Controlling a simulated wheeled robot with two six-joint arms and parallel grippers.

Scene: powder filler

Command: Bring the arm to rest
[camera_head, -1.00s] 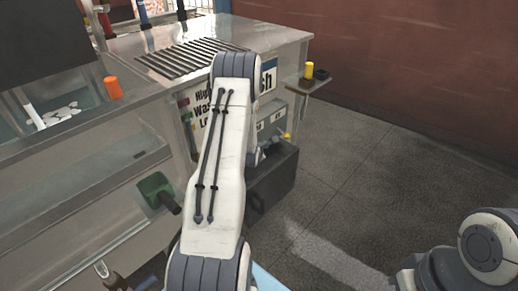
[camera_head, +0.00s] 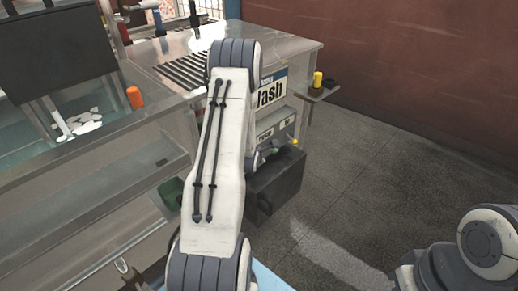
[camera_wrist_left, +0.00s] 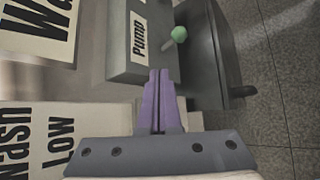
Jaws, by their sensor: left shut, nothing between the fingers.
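My left arm (camera_head: 215,150) reaches forward from the bottom of the head view towards the metal counter's front. Its gripper is hidden behind the arm there. In the left wrist view my left gripper (camera_wrist_left: 158,72) has its purple fingers together, with nothing between them. The fingertips point at a grey box labelled "Pump" (camera_wrist_left: 128,62), which has a green knob (camera_wrist_left: 179,34). I cannot tell whether they touch it. My right arm (camera_head: 470,255) is at the lower right of the head view; its gripper is out of frame.
A dark box (camera_head: 276,183) stands by the counter's end, close right of my left arm. The metal counter (camera_head: 285,38) carries a slatted grate and an orange cylinder (camera_head: 135,97). A small shelf with a yellow cylinder (camera_head: 317,79) sticks out. The floor to the right is clear.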

